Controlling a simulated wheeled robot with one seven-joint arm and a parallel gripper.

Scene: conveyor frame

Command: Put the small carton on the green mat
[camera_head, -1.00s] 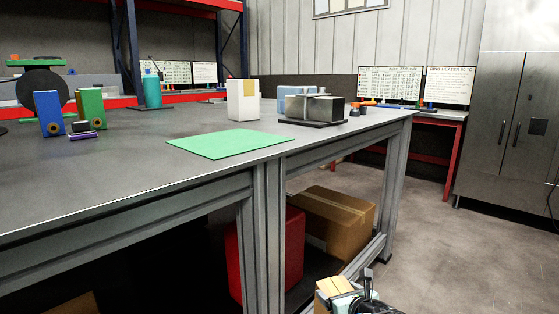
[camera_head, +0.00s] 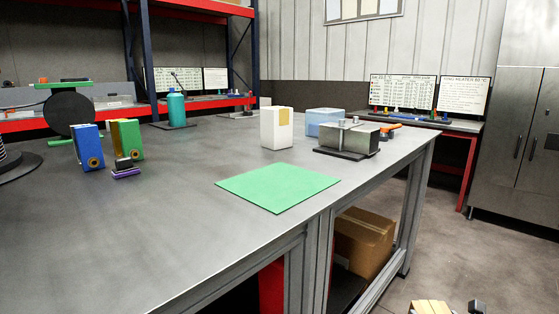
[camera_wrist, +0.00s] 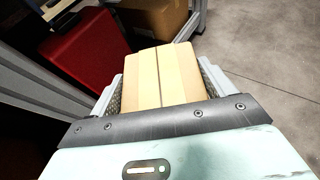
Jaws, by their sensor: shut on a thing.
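The small carton (camera_wrist: 163,80) is tan cardboard with a seam down its middle. In the wrist view it sits between the two fingers of my gripper (camera_wrist: 160,84), which is shut on it. In the head view only the top of the carton (camera_head: 432,307) shows at the bottom edge, right of the table and lower than its top; most of my gripper is cut off there. The green mat (camera_head: 278,187) lies flat and bare on the grey table near its right front edge, well apart from the carton.
A white box (camera_head: 276,130) stands behind the mat, with a grey metal fixture (camera_head: 347,140) and a blue bin (camera_head: 324,120) to its right. Blue (camera_head: 87,147) and green (camera_head: 127,139) blocks stand left. A larger cardboard box (camera_head: 362,240) and red container (camera_head: 271,288) sit under the table.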

